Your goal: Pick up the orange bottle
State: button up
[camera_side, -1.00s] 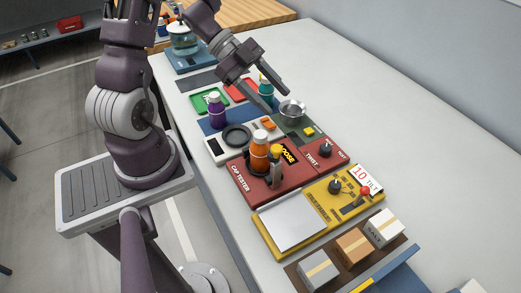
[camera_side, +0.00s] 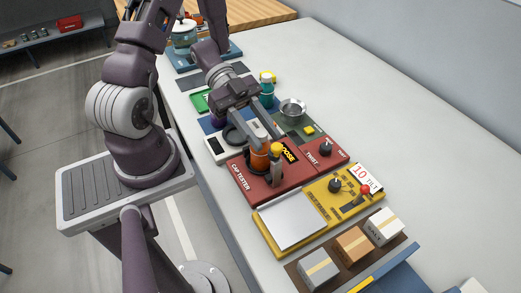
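The orange bottle (camera_side: 260,161) stands upright in the clamp of the red cap tester (camera_side: 246,186). Its upper part and white cap are hidden behind my gripper. My gripper (camera_side: 267,142) is at the top of the bottle, coming from behind and above. Its two fingers are spread apart, one tip over the bottle's top and the other to its right. I cannot tell whether either finger touches the bottle.
A yellow tilt panel (camera_side: 317,205) with a grey plate is in front, then several boxes. A teal bottle (camera_side: 267,88) and a metal bowl (camera_side: 293,107) are behind. The table's right side is clear.

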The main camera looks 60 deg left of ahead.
jog(key=shift+a+f, duration=0.2)
jog(key=shift+f, duration=0.15)
grip_shut()
jog(key=shift+d+r, duration=0.15)
dwell(0.6)
